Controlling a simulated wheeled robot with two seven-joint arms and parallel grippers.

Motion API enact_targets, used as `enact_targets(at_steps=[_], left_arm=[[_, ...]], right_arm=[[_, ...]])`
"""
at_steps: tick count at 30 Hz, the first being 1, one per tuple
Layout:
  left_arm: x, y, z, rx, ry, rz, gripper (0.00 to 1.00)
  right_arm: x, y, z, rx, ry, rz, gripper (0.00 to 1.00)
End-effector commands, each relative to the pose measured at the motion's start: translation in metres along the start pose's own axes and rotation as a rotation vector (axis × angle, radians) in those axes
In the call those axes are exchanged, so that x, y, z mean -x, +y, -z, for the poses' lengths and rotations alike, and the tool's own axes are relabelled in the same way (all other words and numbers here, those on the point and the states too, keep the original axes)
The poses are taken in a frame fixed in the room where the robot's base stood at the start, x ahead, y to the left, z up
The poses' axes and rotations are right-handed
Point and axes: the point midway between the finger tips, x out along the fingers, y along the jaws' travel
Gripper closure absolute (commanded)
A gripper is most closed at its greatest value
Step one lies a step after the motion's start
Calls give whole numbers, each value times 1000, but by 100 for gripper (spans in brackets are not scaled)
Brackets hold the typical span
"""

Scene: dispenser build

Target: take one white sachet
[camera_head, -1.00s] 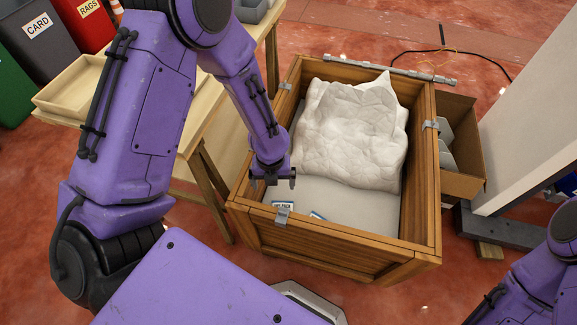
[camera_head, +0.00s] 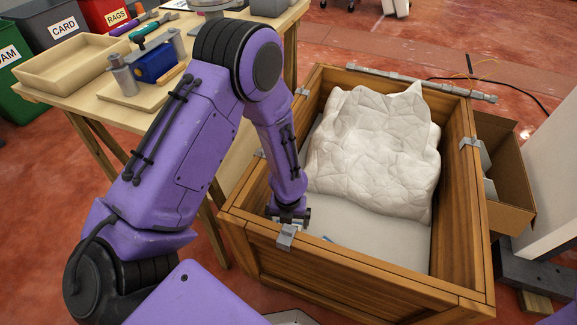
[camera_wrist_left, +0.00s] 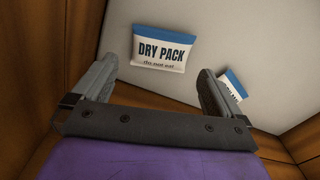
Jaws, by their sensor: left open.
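A white sachet (camera_wrist_left: 162,48) with a blue band and the words DRY PACK lies on the pale crate floor in the left wrist view. A second white sachet (camera_wrist_left: 235,84) lies to its right, partly hidden by a finger. A small blue bit of a sachet (camera_head: 328,238) shows in the head view. My left gripper (camera_head: 288,221) points down inside the wooden crate (camera_head: 365,275), near its front-left corner. In the wrist view its open fingers (camera_wrist_left: 156,72) stand either side of the first sachet's lower part, with nothing held. My right gripper is out of view.
A crumpled white quilted bundle (camera_head: 375,150) fills the crate's back. Metal clips (camera_head: 286,237) sit on the rim. A cardboard box (camera_head: 505,165) stands right of the crate. The workbench at left holds a wooden tray (camera_head: 70,62) and a blue vise (camera_head: 155,62).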

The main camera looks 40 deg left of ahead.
Motion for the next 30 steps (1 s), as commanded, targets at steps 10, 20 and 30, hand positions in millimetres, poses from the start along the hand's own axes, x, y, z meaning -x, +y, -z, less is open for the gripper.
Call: enact_targets(at_steps=[10,20,30], left_arm=[[-46,0,-4,3,-1,-1,0],[-45,0,-4,2,0,-1,55],[-35,-1,-4,2,-1,0,57]], right_arm=[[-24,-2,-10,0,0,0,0],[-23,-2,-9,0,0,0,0],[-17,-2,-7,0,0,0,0]])
